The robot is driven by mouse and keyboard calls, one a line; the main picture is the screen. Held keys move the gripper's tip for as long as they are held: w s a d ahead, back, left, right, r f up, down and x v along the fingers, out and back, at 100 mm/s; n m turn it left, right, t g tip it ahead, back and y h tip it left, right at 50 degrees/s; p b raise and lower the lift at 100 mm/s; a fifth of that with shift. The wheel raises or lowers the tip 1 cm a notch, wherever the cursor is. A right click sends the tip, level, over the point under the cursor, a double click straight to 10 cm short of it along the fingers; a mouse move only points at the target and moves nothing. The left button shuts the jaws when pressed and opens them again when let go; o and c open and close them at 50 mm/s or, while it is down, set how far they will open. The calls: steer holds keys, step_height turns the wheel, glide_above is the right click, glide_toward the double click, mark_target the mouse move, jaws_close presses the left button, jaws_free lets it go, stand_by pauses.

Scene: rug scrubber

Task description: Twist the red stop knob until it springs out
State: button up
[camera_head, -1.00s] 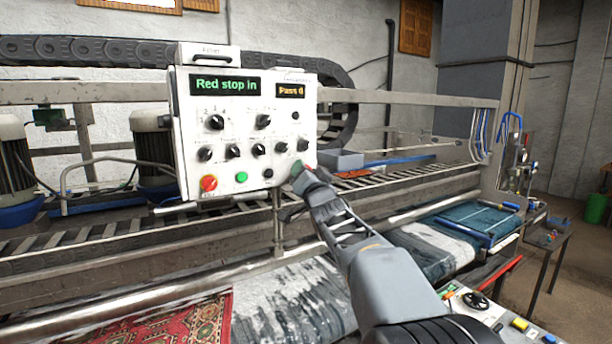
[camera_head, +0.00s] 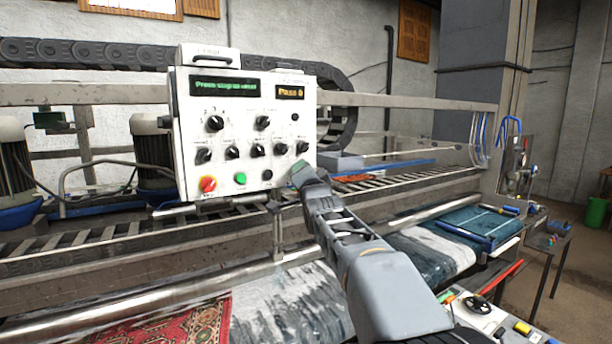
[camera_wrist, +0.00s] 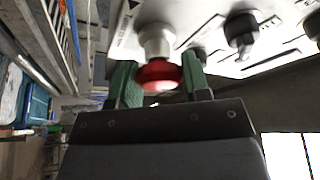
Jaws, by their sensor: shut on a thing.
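The red stop knob (camera_wrist: 160,76) is a red mushroom cap on a pale collar, standing out from the white control panel (camera_head: 188,130). In the wrist view it sits between the two green fingers of my gripper (camera_wrist: 159,80), which are shut on it. In the head view my gripper (camera_head: 302,172) is at the panel's lower right corner and hides the knob. The panel's green display (camera_head: 225,87) carries a line of text too blurred to read surely; the amber display (camera_head: 290,92) shows a pass count.
Open air lies right of the panel.

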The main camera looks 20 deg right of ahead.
steer(key=o, duration=0.9)
steer(key=b+v, duration=0.4)
steer(key=v, duration=0.9)
steer(key=shift+s+a+f+b, duration=0.1)
steer(key=shift+s+b, duration=0.25)
steer(key=shift+b, duration=0.05)
